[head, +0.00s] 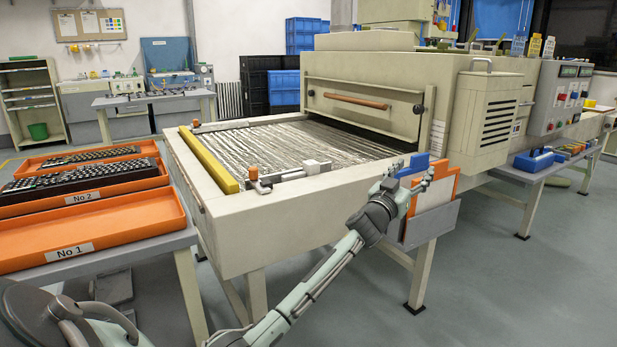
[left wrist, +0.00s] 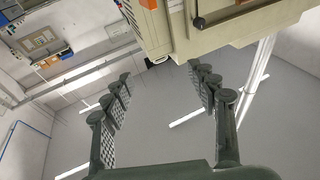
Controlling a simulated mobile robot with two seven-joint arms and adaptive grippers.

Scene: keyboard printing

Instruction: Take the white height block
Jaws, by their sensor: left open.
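The white block cannot be made out in that view. My right gripper is not in view.
The cream machine (head: 375,80) stands behind the conveyor bed (head: 290,145). A grey holder (head: 432,226) with papers hangs at its front corner. Orange trays (head: 90,227), some with keyboards, lie on a table at left. A yellow bar (head: 208,160) edges the bed.

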